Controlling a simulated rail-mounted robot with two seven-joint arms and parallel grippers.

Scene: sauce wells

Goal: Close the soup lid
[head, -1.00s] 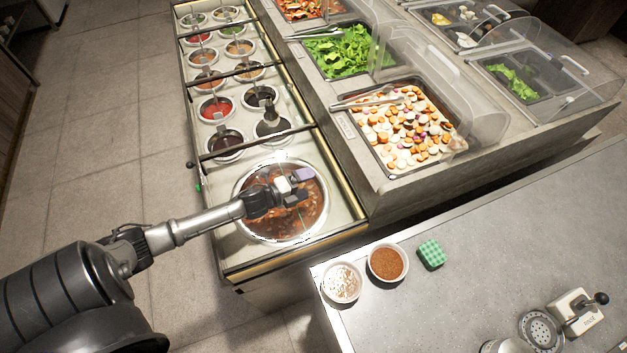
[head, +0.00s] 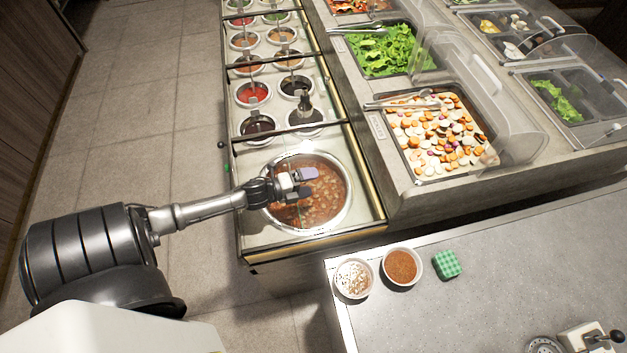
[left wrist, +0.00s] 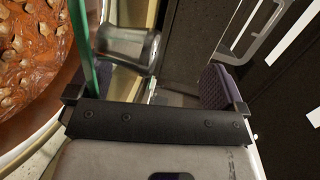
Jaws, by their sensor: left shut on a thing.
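The soup pot (head: 347,196) is a round metal well of reddish-brown soup with pale pieces at the near end of the sauce counter. My left gripper (head: 304,183) is above the soup, its purple pads pointing right. In the left wrist view its pads stand on both sides of the frame, and the soup (left wrist: 28,58) shows at left. A green-edged glass panel (left wrist: 85,45), which looks like the soup lid, runs up from the left pad. My left gripper is shut on it. The lid's glass is too clear in the head view to tell its angle. My right gripper is not in view.
Several sauce wells (head: 254,93) line the counter beyond a dark crossbar (head: 290,132). A salad bar (head: 378,150) with a clear cover stands at right. Two bowls (head: 353,278) (head: 402,266) and a green checked block (head: 446,265) sit on the near table. Open floor lies at left.

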